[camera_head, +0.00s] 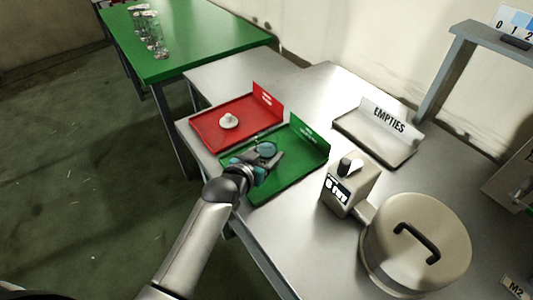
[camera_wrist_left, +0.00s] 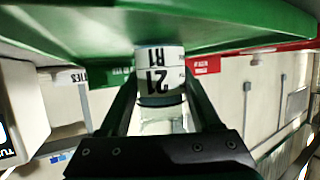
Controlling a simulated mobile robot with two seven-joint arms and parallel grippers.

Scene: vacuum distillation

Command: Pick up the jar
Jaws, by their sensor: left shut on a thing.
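My left gripper (camera_head: 262,166) is over the green tray (camera_head: 288,178) in the head view, its arm coming in from the lower left. It is shut on a jar, whose round bluish top (camera_head: 267,149) shows between the fingers. In the left wrist view the jar (camera_wrist_left: 160,82) sits between the two fingers (camera_wrist_left: 160,110), with a white label reading "21" and "R1". I cannot tell whether the jar touches the tray. My right gripper is not in view.
A red tray (camera_head: 205,130) holding a small white object (camera_head: 229,121) lies beside the green one. An "EMPTIES" tray (camera_head: 375,145) is behind. A switch box (camera_head: 349,187) and a large lidded pot (camera_head: 415,240) stand to the right. Several glass jars (camera_head: 150,35) stand on a green table (camera_head: 200,45).

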